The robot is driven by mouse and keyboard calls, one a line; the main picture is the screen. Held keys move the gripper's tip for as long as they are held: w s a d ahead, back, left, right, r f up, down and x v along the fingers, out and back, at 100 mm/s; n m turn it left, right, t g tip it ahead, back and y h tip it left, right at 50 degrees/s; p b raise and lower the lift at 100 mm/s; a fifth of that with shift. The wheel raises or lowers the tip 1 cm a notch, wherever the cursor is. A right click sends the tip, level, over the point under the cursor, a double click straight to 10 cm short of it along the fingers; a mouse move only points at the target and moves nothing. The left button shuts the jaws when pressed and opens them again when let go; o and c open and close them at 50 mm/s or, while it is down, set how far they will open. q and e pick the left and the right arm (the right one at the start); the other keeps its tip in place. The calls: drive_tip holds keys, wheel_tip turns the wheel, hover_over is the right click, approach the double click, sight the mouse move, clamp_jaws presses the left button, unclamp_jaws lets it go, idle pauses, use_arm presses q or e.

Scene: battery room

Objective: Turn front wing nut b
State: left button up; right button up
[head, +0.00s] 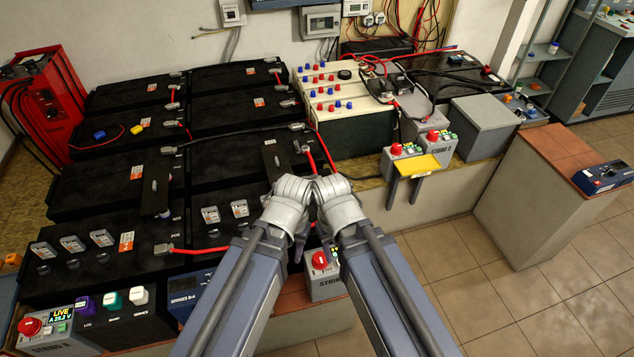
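Two black hold-down plates lie across the black batteries, the left plate (155,201) and the right plate (278,161). A small pale fitting (154,184) shows on the left plate and another (269,142) on the right plate. They may be wing nuts, but they are too small to make out, and no letter b can be read. My two arms come in from the bottom and their silver wrist ends meet at the centre, just right of the right plate.
Black cables (235,132) and red cables cross the battery tops. Grey boxes with red knobs stand close around, one (321,264) between my forearms. A cream unit (345,112) with coloured terminals stands behind right. Open tiled floor (500,290) lies at the right.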

use_arm(q)
drive_tip(key=shift+w, duration=0.15)
idle(0.3)
